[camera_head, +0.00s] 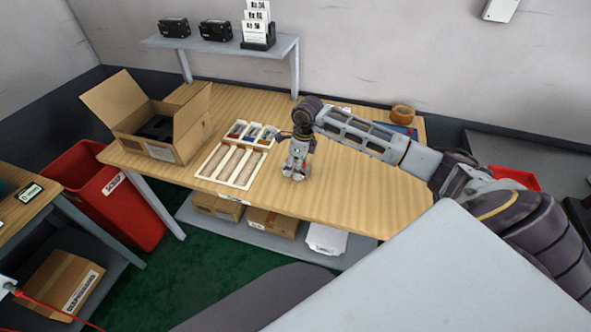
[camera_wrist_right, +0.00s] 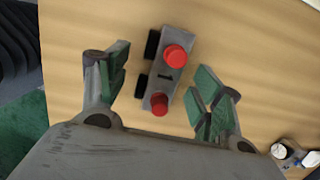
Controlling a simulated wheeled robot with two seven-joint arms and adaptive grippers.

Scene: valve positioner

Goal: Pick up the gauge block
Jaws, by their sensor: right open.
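The gauge block (camera_wrist_right: 168,73) looks like a grey bar with two red round caps on top and two black round parts along its left side. It lies on the wooden table in the right wrist view. My right gripper (camera_wrist_right: 163,88) is open above it, with one green-padded finger on each side and gaps between the pads and the block. In the head view my right gripper (camera_head: 296,174) points down at the table, right of the cream tray, and I cannot make out the block there. My left gripper is not in view.
A cream compartment tray (camera_head: 232,165) with small parts lies left of my right gripper. An open cardboard box (camera_head: 160,120) stands farther left, and a tape roll (camera_head: 403,114) at the back right. The table (camera_head: 345,205) is clear at the front right.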

